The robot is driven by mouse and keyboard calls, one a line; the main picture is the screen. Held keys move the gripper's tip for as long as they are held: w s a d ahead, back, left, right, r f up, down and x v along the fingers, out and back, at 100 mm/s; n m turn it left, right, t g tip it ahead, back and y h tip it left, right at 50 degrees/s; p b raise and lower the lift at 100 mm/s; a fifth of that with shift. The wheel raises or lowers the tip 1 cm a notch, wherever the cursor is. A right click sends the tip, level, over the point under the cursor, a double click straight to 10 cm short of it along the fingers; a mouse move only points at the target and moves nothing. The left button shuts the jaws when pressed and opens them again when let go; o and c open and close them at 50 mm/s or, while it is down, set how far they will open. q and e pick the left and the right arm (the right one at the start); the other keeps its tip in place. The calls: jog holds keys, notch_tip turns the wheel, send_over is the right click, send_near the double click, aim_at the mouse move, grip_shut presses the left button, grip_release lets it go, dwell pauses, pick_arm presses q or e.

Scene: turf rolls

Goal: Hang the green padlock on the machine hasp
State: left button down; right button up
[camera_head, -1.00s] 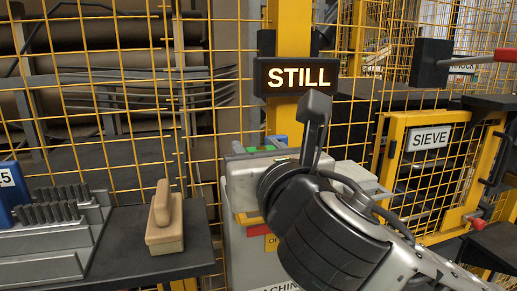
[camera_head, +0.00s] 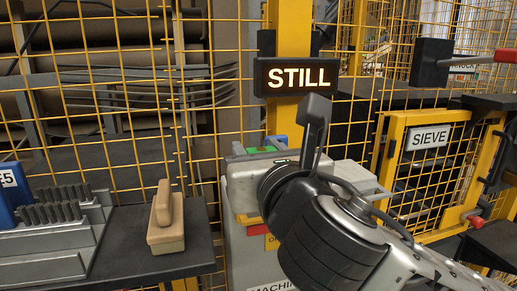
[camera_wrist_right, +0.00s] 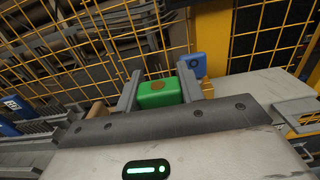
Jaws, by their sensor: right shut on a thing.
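The green padlock (camera_wrist_right: 160,93) sits between the two fingers of my right gripper (camera_wrist_right: 160,90) in the right wrist view. The gripper is shut on it. The padlock's shackle cannot be made out. The hasp cannot be made out. My left gripper is not in view.
A blue object (camera_wrist_right: 196,64) stands just beyond the padlock in the wrist view. Yellow mesh fencing (camera_head: 120,120) stands behind. A lit STILL sign (camera_head: 298,76) hangs above the gripper. A SIEVE gate (camera_head: 430,137) is at right.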

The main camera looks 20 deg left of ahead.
pick_arm(q)
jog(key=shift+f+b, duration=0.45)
jog(key=shift+b, duration=0.05)
pick_arm(e)
jog(key=shift+f, duration=0.7)
pick_arm(q)
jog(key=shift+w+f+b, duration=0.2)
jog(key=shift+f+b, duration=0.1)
jog(key=shift+b, duration=0.1)
pick_arm(e)
jog(key=shift+f, duration=0.6)
pick_arm(q)
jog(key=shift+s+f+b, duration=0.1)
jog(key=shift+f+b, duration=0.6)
jog(key=shift+b, duration=0.1)
pick_arm(e)
jog(key=shift+f, duration=1.3)
jog(key=o, duration=1.1)
pick_arm(q)
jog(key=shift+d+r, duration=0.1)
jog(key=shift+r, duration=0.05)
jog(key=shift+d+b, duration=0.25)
jog(key=shift+b, duration=0.6)
pick_arm(e)
jog(key=v, duration=1.2)
